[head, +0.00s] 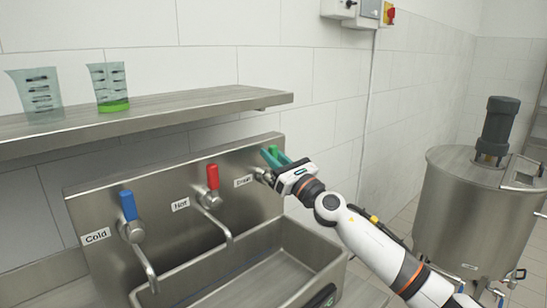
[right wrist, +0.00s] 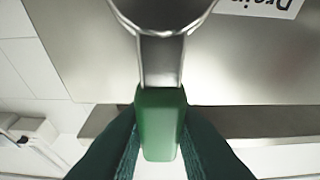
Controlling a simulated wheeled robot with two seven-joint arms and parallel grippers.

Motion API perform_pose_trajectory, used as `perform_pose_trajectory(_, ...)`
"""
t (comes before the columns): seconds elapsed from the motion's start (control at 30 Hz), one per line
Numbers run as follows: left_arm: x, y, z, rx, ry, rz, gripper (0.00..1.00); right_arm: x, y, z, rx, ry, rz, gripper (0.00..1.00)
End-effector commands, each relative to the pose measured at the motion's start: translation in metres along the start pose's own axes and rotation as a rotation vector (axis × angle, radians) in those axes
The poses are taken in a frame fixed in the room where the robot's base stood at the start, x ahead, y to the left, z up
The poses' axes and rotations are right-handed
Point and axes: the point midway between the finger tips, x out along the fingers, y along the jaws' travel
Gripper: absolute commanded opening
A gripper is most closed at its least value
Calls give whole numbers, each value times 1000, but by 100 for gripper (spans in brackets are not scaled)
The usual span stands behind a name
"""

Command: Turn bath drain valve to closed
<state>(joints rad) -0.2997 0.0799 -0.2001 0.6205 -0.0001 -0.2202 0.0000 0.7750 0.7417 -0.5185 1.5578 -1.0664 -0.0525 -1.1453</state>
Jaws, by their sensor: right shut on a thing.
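The drain valve's green handle (right wrist: 160,125) fills the middle of the right wrist view, on a metal stem below its round valve body (right wrist: 160,14). My right gripper (right wrist: 160,150) is shut on this handle, with one green finger on each side. In the head view my right gripper (head: 276,157) is at the right end of the steel tap panel (head: 240,207), beside the Drain label (head: 243,181). It hides much of the drain valve there. The handle appears to point up, like the other two. My left gripper is not in view.
The blue cold handle (head: 129,205) and red hot handle (head: 213,176) stand upright left of the drain valve, above the steel basin (head: 333,262). A shelf (head: 150,113) with two measuring jugs is above. A steel tank (head: 455,215) stands at right.

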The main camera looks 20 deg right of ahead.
Motion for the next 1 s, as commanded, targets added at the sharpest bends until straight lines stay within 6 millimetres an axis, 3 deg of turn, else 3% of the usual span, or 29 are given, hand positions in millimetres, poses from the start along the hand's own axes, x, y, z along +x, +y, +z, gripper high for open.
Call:
perform_pose_trajectory(0.07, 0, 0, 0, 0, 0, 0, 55, 0, -1, 1, -7, -3, -3, 0)
perform_pose_trajectory(0.1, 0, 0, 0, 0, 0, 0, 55, 0, -1, 1, -7, -3, -3, 22)
perform_pose_trajectory(0.23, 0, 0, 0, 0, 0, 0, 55, 0, -1, 1, -5, -2, -2, 42)
perform_pose_trajectory(0.5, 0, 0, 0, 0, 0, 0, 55, -1, 0, 1, -3, -1, -1, 42)
perform_pose_trajectory(0.63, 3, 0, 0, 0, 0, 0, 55, -10, 1, 2, -4, -2, 1, 42)
perform_pose_trajectory(1.0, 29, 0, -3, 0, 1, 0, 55, -87, 0, 6, -4, -5, -1, 42)
